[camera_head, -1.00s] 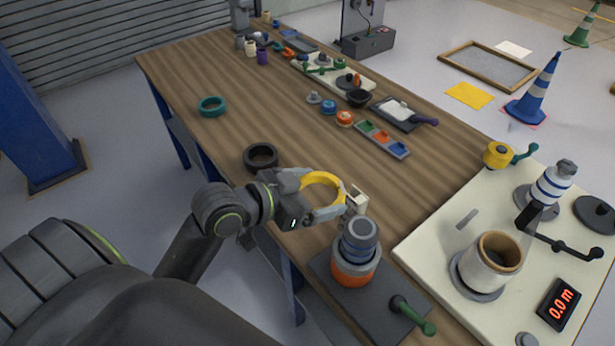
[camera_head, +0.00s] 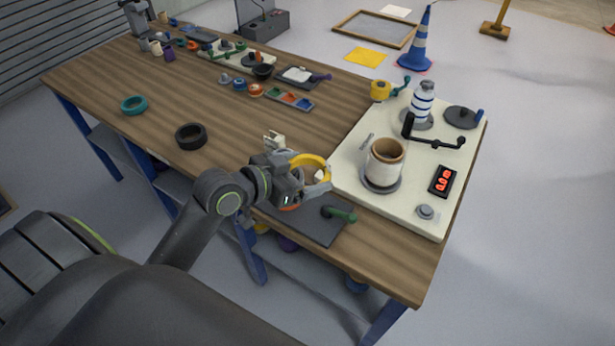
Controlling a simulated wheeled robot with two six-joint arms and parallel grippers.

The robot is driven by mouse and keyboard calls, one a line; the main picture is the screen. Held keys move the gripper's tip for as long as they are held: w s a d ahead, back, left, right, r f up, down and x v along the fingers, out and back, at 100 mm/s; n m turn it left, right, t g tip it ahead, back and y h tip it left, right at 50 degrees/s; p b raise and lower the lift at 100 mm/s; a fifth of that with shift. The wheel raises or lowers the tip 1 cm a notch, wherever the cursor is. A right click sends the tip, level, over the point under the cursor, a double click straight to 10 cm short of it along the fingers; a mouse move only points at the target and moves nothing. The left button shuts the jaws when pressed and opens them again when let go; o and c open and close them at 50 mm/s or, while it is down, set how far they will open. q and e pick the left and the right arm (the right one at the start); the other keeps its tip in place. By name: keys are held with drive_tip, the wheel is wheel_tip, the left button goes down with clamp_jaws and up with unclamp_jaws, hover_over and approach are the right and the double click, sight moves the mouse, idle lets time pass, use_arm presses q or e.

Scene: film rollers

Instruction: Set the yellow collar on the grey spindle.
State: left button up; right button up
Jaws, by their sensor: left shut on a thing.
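The yellow collar (camera_head: 311,159) is a bright ring. My left gripper (camera_head: 314,178) is shut on it and holds it above the bench, near the left edge of the cream panel. The gripper and wrist cover most of the stack on the dark plate (camera_head: 312,229). Only a bit of its orange base (camera_head: 290,207) shows below the gripper. The grey-blue upright on that base, likely the grey spindle, is hidden now. I cannot tell the height of the collar over it. My right gripper is not in view.
A green-handled lever (camera_head: 340,214) lies on the dark plate. The cream panel (camera_head: 350,150) at right carries a pale cup (camera_head: 385,163), a striped bottle (camera_head: 422,102) and a red display (camera_head: 442,181). A black ring (camera_head: 191,136) and teal ring (camera_head: 134,105) lie on the bench.

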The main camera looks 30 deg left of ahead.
use_arm(q)
drive_tip(key=w+a+r+n+y+p, duration=0.1)
drive_tip(key=w+a+r+p, duration=0.1)
drive_tip(key=w+a+p, duration=0.25)
drive_tip(key=n+y+p, duration=0.1)
drive_tip(key=y+p, duration=0.1)
drive_tip(key=p, duration=0.3)
hover_over(281, 150)
drive_tip(key=s+d, duration=0.2)
drive_tip(key=shift+f+t, duration=0.2)
drive_tip(key=shift+t, duration=0.2)
drive_tip(key=shift+w+a+f, duration=0.2)
drive_tip(key=shift+a, duration=0.25)
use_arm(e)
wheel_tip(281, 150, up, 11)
use_arm(q)
drive_tip(key=shift+f+b, duration=2.55)
drive_tip(key=shift+f, duration=0.15)
wheel_tip(281, 150, down, 7)
drive_tip(key=b, duration=0.6)
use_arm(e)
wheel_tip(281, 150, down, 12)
use_arm(q)
drive_tip(key=shift+f, duration=0.1)
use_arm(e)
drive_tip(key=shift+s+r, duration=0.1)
